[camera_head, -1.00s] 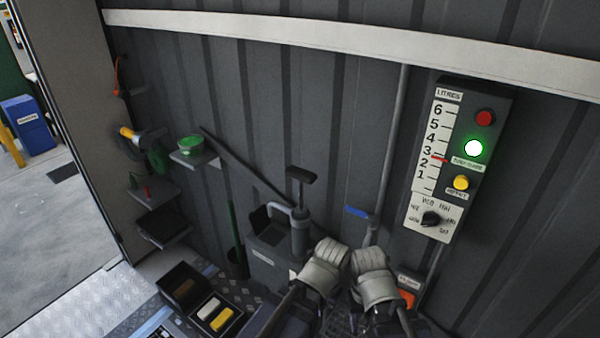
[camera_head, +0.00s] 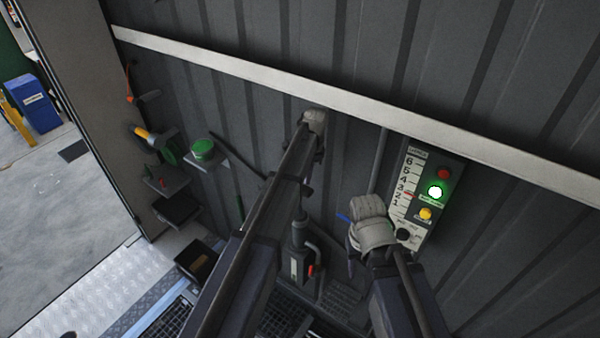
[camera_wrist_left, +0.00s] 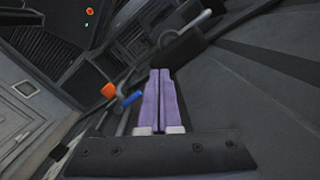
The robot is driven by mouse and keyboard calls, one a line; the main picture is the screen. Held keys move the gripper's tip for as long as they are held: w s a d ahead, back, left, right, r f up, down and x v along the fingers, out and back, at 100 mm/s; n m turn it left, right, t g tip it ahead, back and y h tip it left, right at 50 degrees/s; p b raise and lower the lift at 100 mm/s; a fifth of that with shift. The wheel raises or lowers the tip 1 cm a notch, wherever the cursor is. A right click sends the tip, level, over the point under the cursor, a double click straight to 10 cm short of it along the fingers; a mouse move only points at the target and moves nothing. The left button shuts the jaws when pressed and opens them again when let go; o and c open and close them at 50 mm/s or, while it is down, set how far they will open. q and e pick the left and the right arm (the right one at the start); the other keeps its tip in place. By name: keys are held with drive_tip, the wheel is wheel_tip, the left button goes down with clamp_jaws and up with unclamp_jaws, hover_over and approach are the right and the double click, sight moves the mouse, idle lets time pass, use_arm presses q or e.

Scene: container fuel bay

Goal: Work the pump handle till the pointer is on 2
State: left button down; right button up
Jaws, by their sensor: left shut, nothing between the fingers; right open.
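The gauge panel (camera_head: 440,165) hangs on the wall at the right. Its litre scale (camera_head: 407,178) has a small red pointer (camera_head: 408,195) that appears to be between 2 and 3. I cannot make out the pump handle in the head view; my left arm covers much of that area. My left gripper (camera_head: 313,120) is raised high before the wall, just under the white rail. Its purple fingers (camera_wrist_left: 159,75) are shut together and empty in the left wrist view. My right gripper (camera_head: 366,215) is open, left of the panel's lower part; its fingertips are not clear.
The panel has a red button (camera_head: 443,173), a lit green light (camera_head: 435,192), a yellow button (camera_head: 426,214) and a dark knob (camera_head: 403,235). A green tin (camera_head: 203,149) stands on a wall shelf at the left. The white rail (camera_head: 240,75) crosses the wall.

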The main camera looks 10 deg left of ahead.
use_arm(q)
drive_tip(key=w+r, duration=0.1)
drive_tip(key=w+a+r+p, duration=0.1)
drive_tip(key=shift+w+a+r+m, duration=0.25)
drive_tip(key=shift+w+m, duration=0.1)
drive_tip(key=shift+m, duration=0.05)
use_arm(e)
wheel_tip(320, 180, up, 2)
drive_tip(key=shift+r, duration=0.25)
use_arm(q)
drive_tip(key=shift+f, duration=0.15)
use_arm(e)
drive_tip(key=shift+f, duration=0.15)
use_arm(q)
drive_tip(key=f+b, duration=0.6)
drive_tip(key=shift+s+a+f+b, duration=0.25)
drive_tip(key=shift+f+b, duration=0.05)
drive_tip(key=shift+f, duration=0.05)
use_arm(e)
wheel_tip(320, 180, down, 7)
